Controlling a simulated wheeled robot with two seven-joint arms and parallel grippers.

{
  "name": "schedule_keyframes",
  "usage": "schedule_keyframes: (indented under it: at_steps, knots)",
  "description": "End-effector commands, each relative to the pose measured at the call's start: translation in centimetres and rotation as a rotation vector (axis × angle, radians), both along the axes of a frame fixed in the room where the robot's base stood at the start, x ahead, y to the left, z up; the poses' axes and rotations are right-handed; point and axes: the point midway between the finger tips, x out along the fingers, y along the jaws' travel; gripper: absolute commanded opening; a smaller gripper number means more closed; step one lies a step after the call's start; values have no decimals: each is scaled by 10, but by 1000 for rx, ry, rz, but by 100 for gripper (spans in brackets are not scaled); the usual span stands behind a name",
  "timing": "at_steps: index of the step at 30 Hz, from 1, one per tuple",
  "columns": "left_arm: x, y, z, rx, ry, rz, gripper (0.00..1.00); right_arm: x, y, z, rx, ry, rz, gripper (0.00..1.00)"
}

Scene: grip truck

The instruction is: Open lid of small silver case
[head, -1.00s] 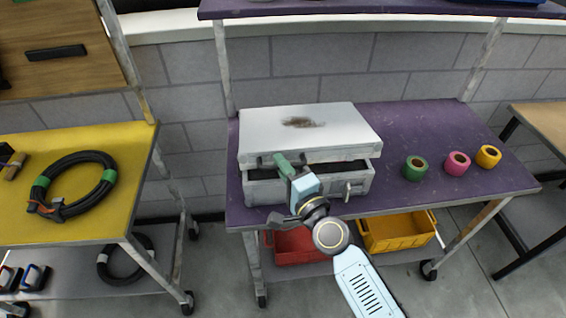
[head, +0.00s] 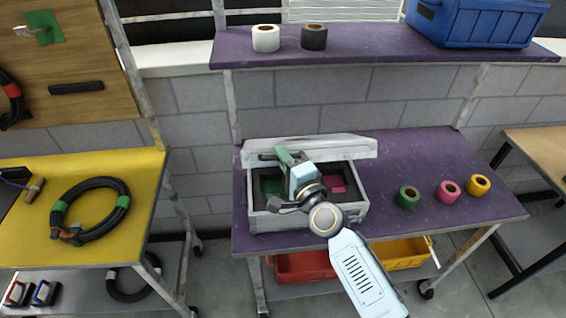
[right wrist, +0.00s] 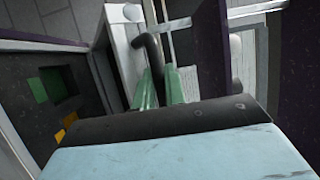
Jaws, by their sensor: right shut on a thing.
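The small silver case (head: 355,212) stands on the purple cart, with its dark interior open to view. Its lid (head: 345,147) is raised at the back, so its thin side faces me. My right gripper (head: 283,156) reaches over the case, with green fingertips at the lid. In the right wrist view the green fingers (right wrist: 160,88) are close together on a dark bent handle (right wrist: 148,48) beside the pale lid edge (right wrist: 122,35). The arm hides part of the case. My left gripper is not in view.
Green, pink and yellow tape rolls (head: 448,191) stand right of the case on the purple cart top (head: 430,150). Above is a shelf with a white roll (head: 265,38), a black roll (head: 314,37) and a blue crate (head: 480,22). A yellow cart (head: 30,222) stands left.

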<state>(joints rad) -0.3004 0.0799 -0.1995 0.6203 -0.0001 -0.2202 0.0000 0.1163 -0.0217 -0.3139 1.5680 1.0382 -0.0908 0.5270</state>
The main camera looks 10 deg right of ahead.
Motion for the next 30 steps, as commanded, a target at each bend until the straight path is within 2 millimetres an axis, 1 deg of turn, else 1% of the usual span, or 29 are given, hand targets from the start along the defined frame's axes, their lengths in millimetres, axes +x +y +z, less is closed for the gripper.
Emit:
schedule_keyframes:
  at_steps: [3, 14, 15, 17, 30]
  knots:
    - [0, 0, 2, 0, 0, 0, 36, 3, 0, 4, 0, -3, -1, 0]
    - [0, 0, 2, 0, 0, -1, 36, 3, 0, 4, 1, -2, -1, 0]
    - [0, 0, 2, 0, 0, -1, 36, 3, 0, 4, 1, -2, -1, 15]
    - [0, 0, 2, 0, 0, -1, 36, 3, 0, 4, 1, -2, -1, 21]
    - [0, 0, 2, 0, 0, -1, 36, 1, -1, 2, 0, 1, 0, 21]
